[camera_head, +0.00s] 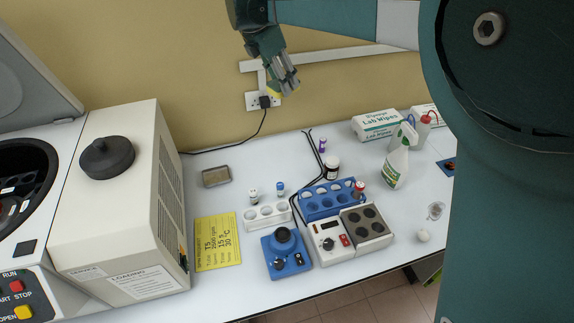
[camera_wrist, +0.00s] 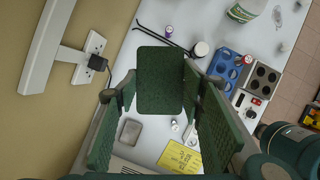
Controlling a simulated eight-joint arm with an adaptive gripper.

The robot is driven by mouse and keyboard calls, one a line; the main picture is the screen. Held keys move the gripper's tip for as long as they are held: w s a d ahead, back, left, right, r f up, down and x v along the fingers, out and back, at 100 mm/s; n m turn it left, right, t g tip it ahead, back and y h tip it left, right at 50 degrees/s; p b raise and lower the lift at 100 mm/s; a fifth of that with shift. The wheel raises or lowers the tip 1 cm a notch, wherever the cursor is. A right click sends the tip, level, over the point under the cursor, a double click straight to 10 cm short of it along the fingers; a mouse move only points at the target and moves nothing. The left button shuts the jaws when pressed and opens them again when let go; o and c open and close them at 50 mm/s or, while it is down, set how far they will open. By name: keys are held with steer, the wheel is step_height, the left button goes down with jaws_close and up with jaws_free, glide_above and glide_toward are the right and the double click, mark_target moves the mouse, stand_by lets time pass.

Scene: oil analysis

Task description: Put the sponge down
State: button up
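My gripper (camera_head: 284,80) is raised above the back of the table, near the wall. Its fingers (camera_wrist: 160,85) are shut on the sponge, whose dark green face (camera_wrist: 160,80) fills the space between them in the wrist view. In the head view only a small yellow edge of the sponge (camera_head: 273,91) shows beside the fingers. The sponge is held in the air, clear of the table. A small shallow grey tray (camera_head: 216,176) lies on the white table at the back left and looks empty; it also shows in the wrist view (camera_wrist: 131,132).
A large centrifuge (camera_head: 120,200) stands at left. A yellow card (camera_head: 217,241), white tube rack (camera_head: 267,215), blue rack (camera_head: 322,205), blue mixer (camera_head: 287,255) and heater block (camera_head: 345,236) fill the middle. A spray bottle (camera_head: 397,158) and wipes box (camera_head: 375,125) stand at right. A socket (camera_head: 262,101) is behind.

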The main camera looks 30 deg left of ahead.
step_height(320, 180, down, 26)
steer(key=shift+d, duration=0.15)
steer(key=shift+w+f, duration=0.1)
steer(key=shift+f, duration=0.05)
steer(key=shift+f, duration=3.05)
steer(key=shift+f, duration=1.85)
steer(key=shift+f+b, duration=0.2)
steer(key=shift+b, duration=0.15)
steer(key=o, duration=0.6)
steer(key=shift+o, duration=0.2)
steer(key=shift+r, duration=0.15)
